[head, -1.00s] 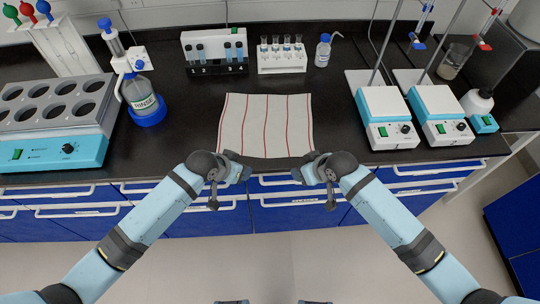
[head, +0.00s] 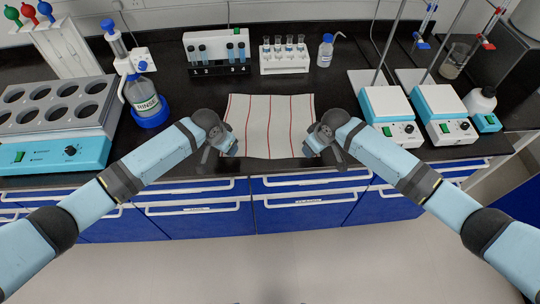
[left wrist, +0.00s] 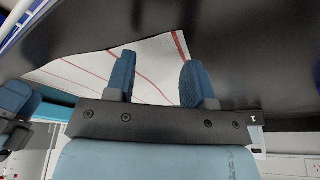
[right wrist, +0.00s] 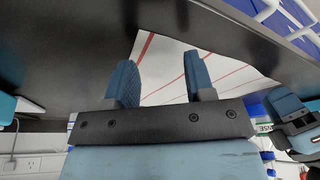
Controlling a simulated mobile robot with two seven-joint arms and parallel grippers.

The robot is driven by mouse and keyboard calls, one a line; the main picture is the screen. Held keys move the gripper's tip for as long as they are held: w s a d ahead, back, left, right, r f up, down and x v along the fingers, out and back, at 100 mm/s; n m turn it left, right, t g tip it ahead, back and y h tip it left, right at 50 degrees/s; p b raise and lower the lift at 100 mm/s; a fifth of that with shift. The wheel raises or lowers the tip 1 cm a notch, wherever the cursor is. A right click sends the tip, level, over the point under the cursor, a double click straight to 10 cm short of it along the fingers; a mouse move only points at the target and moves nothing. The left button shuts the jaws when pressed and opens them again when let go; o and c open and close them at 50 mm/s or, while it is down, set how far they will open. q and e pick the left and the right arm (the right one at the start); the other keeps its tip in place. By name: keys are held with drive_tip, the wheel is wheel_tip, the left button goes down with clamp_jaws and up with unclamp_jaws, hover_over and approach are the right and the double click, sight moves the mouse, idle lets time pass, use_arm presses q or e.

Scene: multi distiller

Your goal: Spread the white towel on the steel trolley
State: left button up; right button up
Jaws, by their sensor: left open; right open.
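The white towel (head: 270,125) with thin red stripes lies spread on the black bench top, close to its front edge. It also shows behind the fingers in the left wrist view (left wrist: 150,58) and the right wrist view (right wrist: 165,60). My left gripper (head: 231,147) is at the towel's left side near its front corner, fingers apart and empty. My right gripper (head: 309,148) is at the towel's right side near its front corner, fingers apart and empty. Contact with the cloth cannot be told. I see no steel trolley.
Tube racks (head: 216,66) (head: 284,66) stand behind the towel. Hotplates (head: 386,105) (head: 440,103) with rods stand right. Blue drawers (head: 300,215) are below the bench edge. Open floor lies in front.

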use_arm(q)
drive_tip(key=shift+f, duration=0.6)
use_arm(e)
drive_tip(key=shift+f, duration=0.65)
use_arm(q)
drive_tip(key=shift+f, duration=0.1)
use_arm(e)
drive_tip(key=shift+f, duration=0.1)
use_arm(q)
clamp_jaws()
use_arm(e)
clamp_jaws()
